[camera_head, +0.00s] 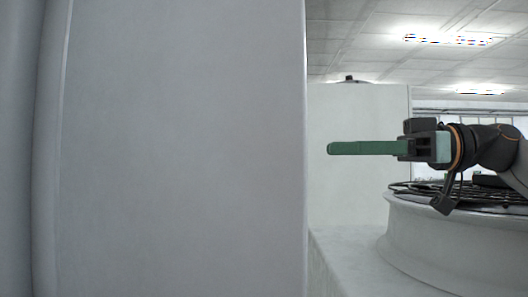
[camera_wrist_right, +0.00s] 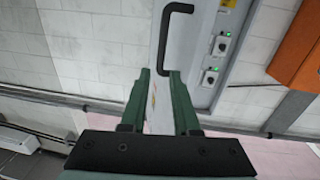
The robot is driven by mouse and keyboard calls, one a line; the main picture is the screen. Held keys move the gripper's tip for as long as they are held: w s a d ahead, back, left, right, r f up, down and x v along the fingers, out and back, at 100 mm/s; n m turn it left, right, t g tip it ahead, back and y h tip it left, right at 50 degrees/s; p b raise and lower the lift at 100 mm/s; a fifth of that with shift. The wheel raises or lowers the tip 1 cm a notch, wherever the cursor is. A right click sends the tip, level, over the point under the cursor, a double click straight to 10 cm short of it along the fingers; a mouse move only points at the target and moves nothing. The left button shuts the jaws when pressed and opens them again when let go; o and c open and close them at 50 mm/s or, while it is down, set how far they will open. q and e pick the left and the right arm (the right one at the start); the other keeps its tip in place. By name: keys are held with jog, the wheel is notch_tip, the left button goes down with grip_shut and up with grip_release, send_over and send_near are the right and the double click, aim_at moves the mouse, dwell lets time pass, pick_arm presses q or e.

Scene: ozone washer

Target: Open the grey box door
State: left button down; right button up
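The grey box door (camera_wrist_right: 199,39) shows in the right wrist view as a light grey panel at the top centre. A black bar handle (camera_wrist_right: 168,28) bends across it, beyond my fingertips. My right gripper (camera_wrist_right: 158,74) has two green fingers held apart, with nothing between them. The handle lies ahead of the fingers and is not touched. In the head view my right gripper (camera_head: 331,148) points left, seen side-on, near the edge of a large pale grey panel (camera_head: 185,150). I cannot tell whether that panel belongs to the box. My left gripper is not in view.
In the right wrist view, black switches (camera_wrist_right: 221,44) with green lights sit right of the door, and an orange box (camera_wrist_right: 302,50) is farther right. A white block wall (camera_wrist_right: 105,40) stands at left. In the head view, a round white unit (camera_head: 440,245) lies below my right arm.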

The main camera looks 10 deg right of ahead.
aim_at(261, 149)
jog(key=p+x, duration=0.2)
jog(key=x, duration=1)
jog(key=shift+a, duration=0.25)
grip_shut()
dwell(1.0)
